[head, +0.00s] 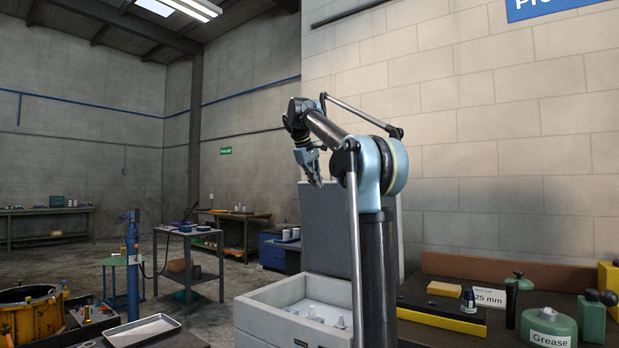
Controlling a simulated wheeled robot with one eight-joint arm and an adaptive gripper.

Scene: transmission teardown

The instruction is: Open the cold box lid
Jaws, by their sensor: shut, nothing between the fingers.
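The cold box (262,326) is a pale grey chest at the bottom centre. Its lid (328,228) stands upright at the back of the box, so the box is open. Several small pale parts (313,312) show inside on a light floor. My gripper (316,182) is shut and empty, pointing down in front of the lid's upper edge in the picture. I cannot tell whether it touches the lid. My arm hides the right part of the lid and box.
At left are a metal tray (142,331), a yellow drum-like housing (30,316) and a blue post (132,265). Floor shows between the tables.

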